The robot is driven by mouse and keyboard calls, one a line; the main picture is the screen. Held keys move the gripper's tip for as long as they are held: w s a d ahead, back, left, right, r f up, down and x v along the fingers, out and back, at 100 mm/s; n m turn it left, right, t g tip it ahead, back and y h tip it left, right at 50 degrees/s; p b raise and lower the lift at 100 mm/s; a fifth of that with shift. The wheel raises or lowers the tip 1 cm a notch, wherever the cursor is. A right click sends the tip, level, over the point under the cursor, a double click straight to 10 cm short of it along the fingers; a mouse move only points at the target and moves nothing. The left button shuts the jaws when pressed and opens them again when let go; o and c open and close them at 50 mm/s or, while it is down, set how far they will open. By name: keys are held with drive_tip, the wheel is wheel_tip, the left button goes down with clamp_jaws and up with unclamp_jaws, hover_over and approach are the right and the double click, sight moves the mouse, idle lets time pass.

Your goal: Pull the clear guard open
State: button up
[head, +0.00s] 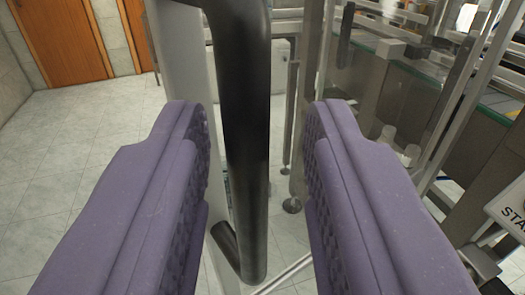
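My gripper (258,135) is open, with two purple padded fingers low in the head view. A black vertical bar handle (248,120) stands in the gap between the fingers. Its lower end bends back toward a pale upright frame edge. The handle looks apart from both fingers, with a wider gap on the right. The clear guard (375,95) appears as a see-through panel to the right of the handle, with machine parts visible through it.
A metal machine frame with several posts and rails (455,100) fills the right side. A white sign (508,210) is at the right edge. Brown doors (65,40) are at the back left. The tiled floor (75,150) at left is clear.

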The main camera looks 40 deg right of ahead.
drive_tip(key=p+v, duration=0.1)
drive_tip(key=v, duration=0.5)
